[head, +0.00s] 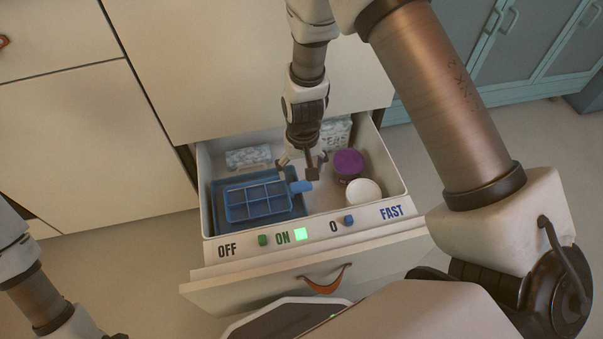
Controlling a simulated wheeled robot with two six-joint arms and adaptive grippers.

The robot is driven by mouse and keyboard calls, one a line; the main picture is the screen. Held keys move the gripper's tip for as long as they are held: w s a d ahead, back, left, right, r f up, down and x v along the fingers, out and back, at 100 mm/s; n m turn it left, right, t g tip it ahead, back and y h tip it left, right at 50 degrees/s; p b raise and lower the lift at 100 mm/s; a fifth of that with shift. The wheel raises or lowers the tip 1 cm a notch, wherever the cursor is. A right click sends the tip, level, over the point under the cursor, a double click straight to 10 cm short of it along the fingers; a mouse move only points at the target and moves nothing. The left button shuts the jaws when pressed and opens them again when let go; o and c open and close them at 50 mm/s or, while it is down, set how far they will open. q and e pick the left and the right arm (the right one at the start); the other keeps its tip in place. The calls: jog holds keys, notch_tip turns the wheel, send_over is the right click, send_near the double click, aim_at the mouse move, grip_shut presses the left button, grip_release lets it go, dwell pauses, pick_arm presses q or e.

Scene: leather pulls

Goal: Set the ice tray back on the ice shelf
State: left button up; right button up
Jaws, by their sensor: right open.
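The blue ice tray (262,203), divided into several compartments, is in the left part of the open drawer. A lighter blue tab (301,186) sticks out from its right end. A darker blue flat panel, which looks like the ice shelf (228,186), lies under and around the tray; I cannot tell whether the tray is fully seated on it. My right gripper (303,161) reaches down into the drawer with its fingers apart, just above and behind the tab. I cannot tell whether it touches the tab. My left gripper is out of view; only its arm shows at lower left.
The white drawer (403,180) also holds a purple-lidded jar (348,162), a white round container (363,191) and patterned packets (248,157) at the back. Teal cabinets (535,50) stand at upper right.

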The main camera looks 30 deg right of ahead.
pick_arm(q)
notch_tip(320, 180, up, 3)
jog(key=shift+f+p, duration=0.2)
jog(key=shift+p, duration=0.6)
pick_arm(e)
notch_tip(320, 180, up, 5)
jog(key=shift+r, duration=0.2)
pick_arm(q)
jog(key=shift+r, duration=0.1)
pick_arm(e)
jog(key=shift+r, duration=0.1)
